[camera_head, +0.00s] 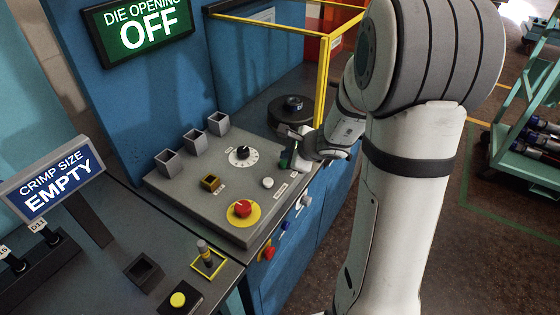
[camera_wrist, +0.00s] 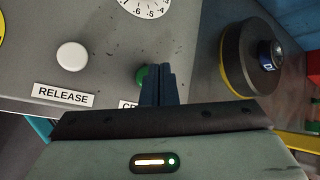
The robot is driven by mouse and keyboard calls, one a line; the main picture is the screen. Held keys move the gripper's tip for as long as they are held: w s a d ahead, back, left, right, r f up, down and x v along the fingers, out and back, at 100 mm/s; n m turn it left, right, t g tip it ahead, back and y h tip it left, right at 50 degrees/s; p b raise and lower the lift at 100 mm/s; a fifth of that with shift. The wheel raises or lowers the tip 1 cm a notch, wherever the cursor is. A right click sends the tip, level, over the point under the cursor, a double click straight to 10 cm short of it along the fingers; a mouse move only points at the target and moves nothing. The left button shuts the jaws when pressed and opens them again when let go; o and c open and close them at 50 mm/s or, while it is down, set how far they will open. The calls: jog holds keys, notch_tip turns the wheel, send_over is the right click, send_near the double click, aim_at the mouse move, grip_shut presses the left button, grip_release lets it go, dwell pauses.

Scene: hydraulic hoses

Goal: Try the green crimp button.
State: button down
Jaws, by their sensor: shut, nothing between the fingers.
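The green crimp button (camera_wrist: 140,76) sits on the grey control panel, mostly hidden behind my fingers in the wrist view. Only its left edge shows there, beside a partly covered label. In the head view a bit of green (camera_head: 283,159) shows at my fingertips, near the panel's right edge. My gripper (camera_wrist: 157,70) is shut and empty, with its dark fingertips over the button. I cannot tell whether they touch it. The die opening sign (camera_head: 148,28) reads "OFF", and the crimp size sign (camera_head: 55,188) reads "EMPTY".
A white release button (camera_wrist: 72,56) lies left of my fingers. The panel (camera_head: 190,205) also carries a dial (camera_head: 243,155), a red emergency button (camera_head: 242,209) and several grey square holders. A black round part (camera_head: 292,108) stands behind my gripper, near a yellow frame (camera_head: 323,75).

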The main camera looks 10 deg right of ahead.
jog(key=shift+r, duration=0.3)
notch_tip(320, 180, up, 5)
jog(key=p, duration=0.4)
jog(key=shift+f, duration=0.15)
dwell(0.7)
jog(key=s+a+r+n+g+y, duration=0.1)
jog(key=s+a+r+n+g, duration=0.1)
jog(key=s+a+r+n, duration=0.3)
jog(key=s+a+r+n+g, duration=0.1)
jog(key=s+a+r+n, duration=0.1)
jog(key=s+n, duration=0.4)
jog(key=s+d+r+n+g+h, duration=0.1)
jog(key=s+d+n+h, duration=0.1)
jog(key=s+n, duration=0.3)
jog(key=s+d+r+n+g+h, duration=0.1)
jog(key=s+d+n+h, duration=0.2)
jog(key=s, duration=0.6)
jog(key=n, duration=0.2)
jog(key=shift+d+r+n, duration=0.15)
jog(key=shift+r+n, duration=0.1)
jog(key=shift+n, duration=0.05)
